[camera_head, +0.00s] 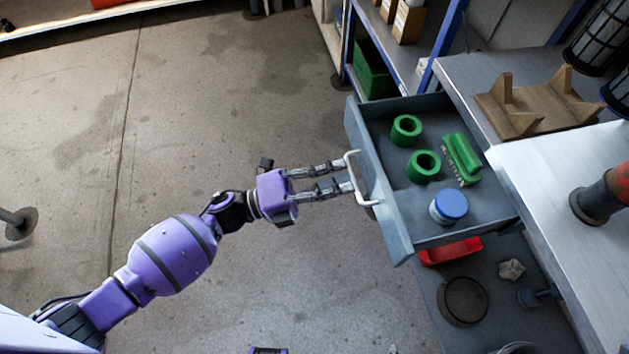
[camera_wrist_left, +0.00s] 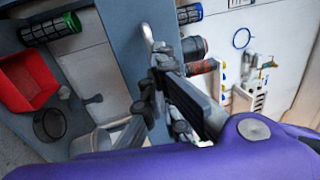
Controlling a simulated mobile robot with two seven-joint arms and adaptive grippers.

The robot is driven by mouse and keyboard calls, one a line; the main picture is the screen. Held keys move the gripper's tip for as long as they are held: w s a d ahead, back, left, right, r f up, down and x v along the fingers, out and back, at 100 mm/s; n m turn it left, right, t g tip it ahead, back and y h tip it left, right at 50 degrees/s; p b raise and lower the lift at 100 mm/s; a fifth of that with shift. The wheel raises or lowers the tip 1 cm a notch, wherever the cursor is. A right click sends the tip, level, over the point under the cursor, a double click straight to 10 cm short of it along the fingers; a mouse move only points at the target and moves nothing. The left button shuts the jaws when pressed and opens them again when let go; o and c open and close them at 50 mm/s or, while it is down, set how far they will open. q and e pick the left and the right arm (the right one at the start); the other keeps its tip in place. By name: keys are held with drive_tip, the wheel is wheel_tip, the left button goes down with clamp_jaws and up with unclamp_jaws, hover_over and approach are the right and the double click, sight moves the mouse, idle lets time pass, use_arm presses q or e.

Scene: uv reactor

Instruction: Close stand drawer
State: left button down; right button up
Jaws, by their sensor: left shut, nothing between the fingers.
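The stand drawer (camera_head: 392,222) is grey and stands pulled out from under the workbench in the head view, its front facing left. It holds two green rings (camera_head: 406,130), a green brush (camera_head: 462,158) and a blue-lidded jar (camera_head: 448,207). A pale bar handle (camera_head: 357,181) is on its front. My left gripper (camera_head: 344,176) is at this handle, fingers pointing right; it is shut with nothing held. Whether the fingers touch the handle is unclear. In the left wrist view the gripper fingers (camera_wrist_left: 178,98) are close to the handle end (camera_wrist_left: 147,34).
The metal workbench (camera_head: 540,165) at the right carries a wooden stand (camera_head: 535,100). A lower shelf under the drawer holds a red bin (camera_head: 450,251) and a dark round dish (camera_head: 463,300). A shelving unit stands behind the drawer.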

sight(431, 161)
use_arm(q)
drive_tip(key=f+b+x, duration=0.1)
drive_tip(key=x, duration=0.6)
drive_tip(key=f+b+x, duration=0.1)
drive_tip(key=x, duration=0.6)
drive_tip(key=f+b+x, duration=0.2)
drive_tip(key=x, duration=0.5)
drive_tip(key=shift+d, duration=0.6)
drive_tip(key=shift+w+d, duration=0.2)
drive_tip(key=shift+d, duration=0.45)
drive_tip(key=shift+r, duration=0.15)
